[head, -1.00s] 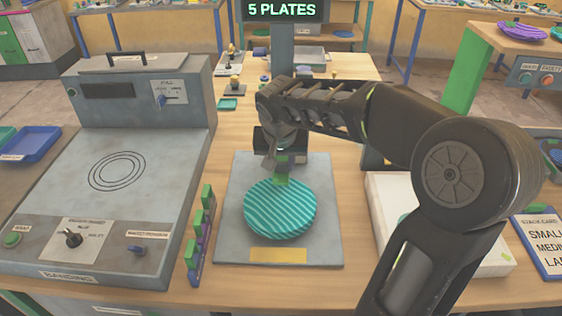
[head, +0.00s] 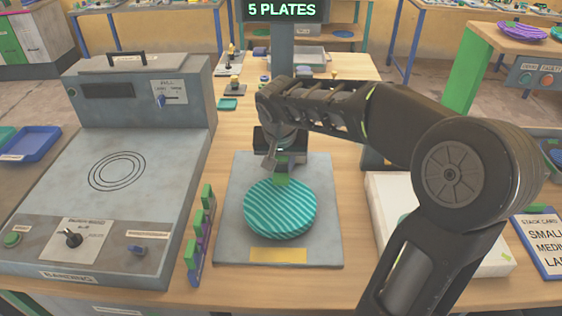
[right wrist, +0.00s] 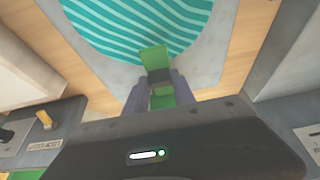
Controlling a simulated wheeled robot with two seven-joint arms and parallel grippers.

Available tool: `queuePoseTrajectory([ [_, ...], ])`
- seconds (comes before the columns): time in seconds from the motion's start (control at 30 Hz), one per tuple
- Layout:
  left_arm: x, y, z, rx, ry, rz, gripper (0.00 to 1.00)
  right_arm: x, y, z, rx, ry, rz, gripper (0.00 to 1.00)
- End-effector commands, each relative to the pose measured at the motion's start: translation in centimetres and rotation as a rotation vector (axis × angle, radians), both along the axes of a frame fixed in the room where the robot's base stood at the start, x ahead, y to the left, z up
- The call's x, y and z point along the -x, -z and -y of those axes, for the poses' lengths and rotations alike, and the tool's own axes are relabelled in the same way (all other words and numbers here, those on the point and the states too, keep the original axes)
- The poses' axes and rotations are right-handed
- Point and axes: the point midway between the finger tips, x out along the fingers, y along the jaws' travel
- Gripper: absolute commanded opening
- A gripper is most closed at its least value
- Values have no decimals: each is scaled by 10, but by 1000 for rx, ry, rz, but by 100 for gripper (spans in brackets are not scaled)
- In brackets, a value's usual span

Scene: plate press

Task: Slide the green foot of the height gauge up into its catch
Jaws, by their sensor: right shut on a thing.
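The green foot (head: 281,178) of the height gauge shows just above the far edge of the striped teal plate stack (head: 280,209). In the right wrist view the green foot (right wrist: 154,58) reaches over the plate's edge, with a dark block behind it. My right gripper (head: 283,170) is shut on the green foot, its two fingers on either side in the right wrist view (right wrist: 160,92). The gauge's post (head: 293,50) rises behind; the catch is hidden or too small to tell. My left gripper is not in view.
The plates rest on a grey base plate (head: 322,245) with a yellow label. A grey banding machine (head: 60,215) stands at left, a rack of green and purple pieces (head: 198,235) beside the base. A white box (head: 480,262) lies at right. A sign reads "5 PLATES".

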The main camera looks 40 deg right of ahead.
Motion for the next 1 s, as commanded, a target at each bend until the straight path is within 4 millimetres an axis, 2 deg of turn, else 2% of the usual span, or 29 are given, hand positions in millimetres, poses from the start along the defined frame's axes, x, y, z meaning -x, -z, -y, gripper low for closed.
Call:
queuePoseTrajectory([
  [0.27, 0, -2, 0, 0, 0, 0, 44, 0, -5, 0, 1, 0, 2, 0],
  [0.47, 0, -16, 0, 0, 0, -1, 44, -1, -29, 0, 0, 0, 4, 0],
  [0.67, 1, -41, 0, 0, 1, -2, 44, -1, -77, 0, 1, 0, 4, 0],
  [1.0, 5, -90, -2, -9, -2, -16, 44, -1, -176, 0, 1, -1, 4, 0],
])
